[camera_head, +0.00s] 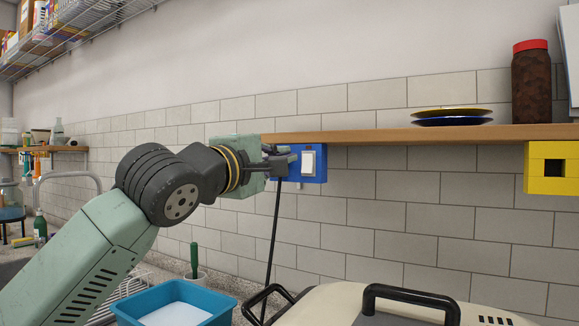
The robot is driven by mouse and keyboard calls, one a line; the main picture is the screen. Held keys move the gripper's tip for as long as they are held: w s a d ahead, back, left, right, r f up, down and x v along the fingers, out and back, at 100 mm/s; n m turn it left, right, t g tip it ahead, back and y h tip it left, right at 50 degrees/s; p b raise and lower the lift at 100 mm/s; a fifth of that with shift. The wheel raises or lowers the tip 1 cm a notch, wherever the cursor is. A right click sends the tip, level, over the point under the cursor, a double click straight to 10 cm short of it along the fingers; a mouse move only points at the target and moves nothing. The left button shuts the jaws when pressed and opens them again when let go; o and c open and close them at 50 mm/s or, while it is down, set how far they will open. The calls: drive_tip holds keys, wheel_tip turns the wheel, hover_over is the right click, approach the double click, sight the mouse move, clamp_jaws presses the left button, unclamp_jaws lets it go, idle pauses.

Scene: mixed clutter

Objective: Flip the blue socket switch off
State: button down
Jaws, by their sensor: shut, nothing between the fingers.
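The blue socket switch (322,163) is mounted on the tiled wall just below the wooden shelf. Its white rocker (308,162) faces out on the right part of the blue plate. My gripper (291,158) is shut and empty, with its fingertips just left of the rocker in the picture. The gripper covers the left part of the blue plate. I cannot tell whether the fingertips touch the rocker or stay a little in front of it. The rocker's on or off position is too small to read.
A wooden shelf (390,133) runs right above the switch, holding stacked plates (450,116) and a red-lidded jar (532,85). A yellow block (552,167) is at right. A black cord (273,235) hangs below. A blue tub (135,310) and a cream appliance (335,305) stand below.

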drive_tip(key=b+v, duration=0.1)
drive_tip(key=v, duration=0.5)
drive_tip(key=shift+s+a+r+b, duration=0.25)
drive_tip(key=shift+s+r+b, duration=0.1)
drive_tip(key=shift+r, duration=0.15)
